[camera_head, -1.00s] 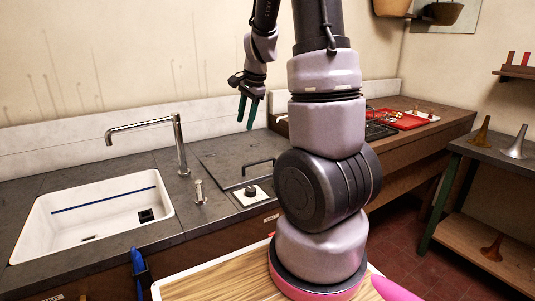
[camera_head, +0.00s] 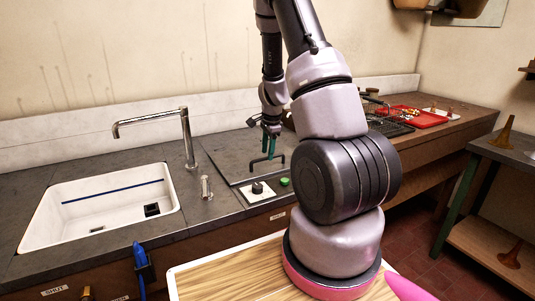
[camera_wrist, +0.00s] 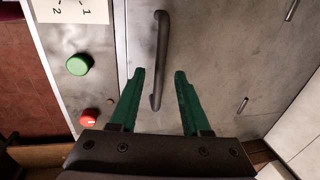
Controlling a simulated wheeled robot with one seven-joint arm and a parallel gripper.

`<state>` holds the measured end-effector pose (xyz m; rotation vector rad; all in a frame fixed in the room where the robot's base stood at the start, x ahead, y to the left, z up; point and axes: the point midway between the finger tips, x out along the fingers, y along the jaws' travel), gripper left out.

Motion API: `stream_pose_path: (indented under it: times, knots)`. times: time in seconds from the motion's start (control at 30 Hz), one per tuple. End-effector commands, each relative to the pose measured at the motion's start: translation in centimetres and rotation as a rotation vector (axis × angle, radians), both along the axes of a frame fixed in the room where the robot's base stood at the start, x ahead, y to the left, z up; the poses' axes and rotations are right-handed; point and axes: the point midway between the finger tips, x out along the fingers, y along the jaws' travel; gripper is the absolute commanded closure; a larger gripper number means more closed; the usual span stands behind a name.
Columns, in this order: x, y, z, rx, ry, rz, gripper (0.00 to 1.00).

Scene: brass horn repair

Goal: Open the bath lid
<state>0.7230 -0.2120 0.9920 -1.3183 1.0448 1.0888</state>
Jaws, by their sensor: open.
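The bath lid (camera_head: 228,162) is a flat grey panel in the counter right of the sink, lying closed. Its dark bar handle (camera_head: 268,173) stands up near the front edge. My gripper (camera_head: 269,156) has green fingers and hangs pointing down just over the handle. In the wrist view the lid (camera_wrist: 225,60) fills the middle and right. The handle (camera_wrist: 161,50) runs lengthwise, and its near end lies between the open fingertips of my gripper (camera_wrist: 158,75). The fingers hold nothing. I cannot tell how far above the handle they are.
A green button (camera_wrist: 77,65) and a red button (camera_wrist: 89,117) sit beside the lid. A white plate with a dark knob (camera_head: 258,188) is in front of it. The white sink (camera_head: 75,215) and tall faucet (camera_head: 188,140) are left. A red tray (camera_head: 405,116) lies farther right.

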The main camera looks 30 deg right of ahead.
Motion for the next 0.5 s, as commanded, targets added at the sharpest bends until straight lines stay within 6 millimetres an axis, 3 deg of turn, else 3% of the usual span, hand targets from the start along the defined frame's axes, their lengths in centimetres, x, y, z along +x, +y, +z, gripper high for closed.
stream_pose_path:
  times: [0.13,0.43,0.5]
  knots:
    - [0.19,-0.02,-1.04,0.000,0.000,-0.001,0.53]
    - [0.24,0.03,-1.21,0.000,-0.001,0.000,0.53]
    - [0.24,0.03,-1.20,0.000,0.000,0.000,0.80]
